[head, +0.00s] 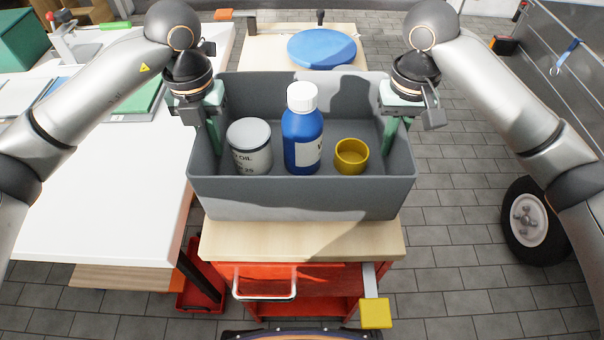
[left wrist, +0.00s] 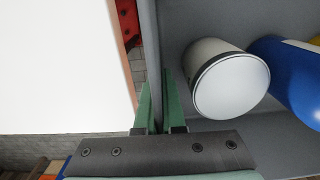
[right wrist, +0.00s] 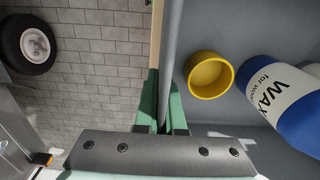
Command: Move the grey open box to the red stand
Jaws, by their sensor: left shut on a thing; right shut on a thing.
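The grey open box (head: 300,195) is in the middle of the head view, level, over the wooden top of the red stand (head: 225,240). I cannot tell whether its base touches that top. Inside are a white-lidded tin (head: 250,152), a blue bottle with a white cap (head: 303,135) and a small yellow cup (head: 351,157), all upright. My left gripper (head: 213,128) is shut on the box's left wall, which shows between its green fingers (left wrist: 158,105). My right gripper (head: 394,130) is shut on the right wall, likewise between its fingers (right wrist: 163,105).
A white table (head: 100,200) stands close on the left. Behind the box is a wooden-topped surface with a blue disc (head: 322,49). A wheel (head: 530,220) and a grey panelled unit (head: 560,90) are at the right. A yellow block (head: 375,313) sticks out at the stand's front.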

